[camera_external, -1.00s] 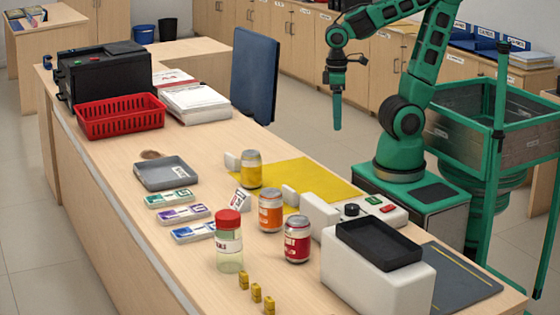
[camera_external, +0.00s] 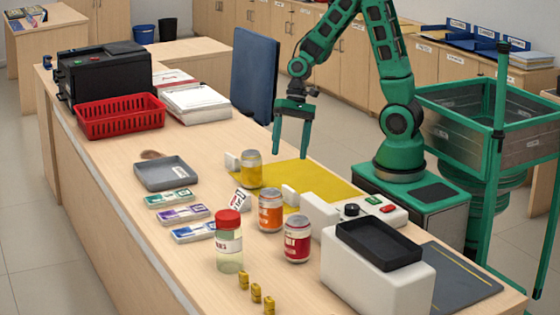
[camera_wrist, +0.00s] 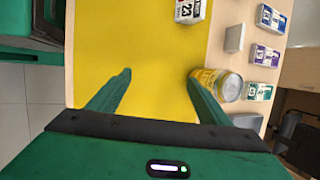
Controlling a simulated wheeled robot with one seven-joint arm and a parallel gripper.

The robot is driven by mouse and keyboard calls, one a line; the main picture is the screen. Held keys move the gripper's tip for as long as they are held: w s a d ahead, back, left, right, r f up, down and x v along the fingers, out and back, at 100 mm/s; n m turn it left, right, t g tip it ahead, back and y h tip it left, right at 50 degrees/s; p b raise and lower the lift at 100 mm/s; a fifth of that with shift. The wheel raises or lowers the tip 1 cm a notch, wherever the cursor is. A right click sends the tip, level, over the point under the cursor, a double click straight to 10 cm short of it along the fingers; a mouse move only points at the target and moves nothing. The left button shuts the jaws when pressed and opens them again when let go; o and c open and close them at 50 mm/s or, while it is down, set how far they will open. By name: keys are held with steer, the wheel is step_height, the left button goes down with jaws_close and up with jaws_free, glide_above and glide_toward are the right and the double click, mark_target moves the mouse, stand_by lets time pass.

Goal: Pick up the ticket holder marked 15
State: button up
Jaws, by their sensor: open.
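My gripper (camera_external: 291,150) is open and empty above the yellow mat (camera_external: 325,179); its fingers (camera_wrist: 160,75) point over the mat in the wrist view. I cannot read a 15 on any holder. One white holder marked 23 (camera_wrist: 190,10) stands at the top edge of the wrist view, on the mat. A plain-backed light holder (camera_wrist: 235,38) stands right of it; in the external view a holder with an unclear marking (camera_external: 242,200) stands left of the orange can.
The yellow can (camera_external: 250,170) is close to my right finger in the wrist view. An orange can (camera_external: 270,210), red can (camera_external: 297,240) and red-lidded jar (camera_external: 229,242) stand nearer the front. A grey tray (camera_external: 166,184) lies left. The mat's middle is clear.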

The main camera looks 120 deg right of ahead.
mark_target(235, 159)
steer(key=w+d+f+m+t, duration=0.1)
steer(key=d+m, duration=0.1)
steer(key=w+d+f+m+t, duration=0.1)
steer(key=d+m+t, duration=0.1)
steer(key=m, duration=0.1)
steer(key=w+d+f+m+t, duration=0.1)
steer(key=d+m, duration=0.1)
steer(key=d, duration=0.1)
steer(key=shift+f+m+t+y, duration=0.25)
steer(key=shift+m+t+y, duration=0.05)
steer(key=shift+m+y, duration=0.1)
steer(key=d+m+t+h, duration=0.1)
steer(key=d+m, duration=0.2)
steer(key=d+m+t, duration=0.2)
steer(key=d+m, duration=0.1)
steer(key=d+m+t+h, duration=0.1)
steer(key=d+m+t, duration=0.1)
steer(key=d+m, duration=0.1)
steer(key=shift+s+d+f+h, duration=0.1)
steer(key=shift+s+d+h, duration=0.2)
steer(key=shift+s, duration=0.05)
steer(key=shift+w+d+f, duration=0.1)
steer(key=shift+w, duration=0.15)
steer(key=x, duration=1)
steer(key=shift+w, duration=0.15)
steer(key=c, duration=1.1)
steer(key=shift+c, duration=0.2)
steer(key=shift+r, duration=0.3)
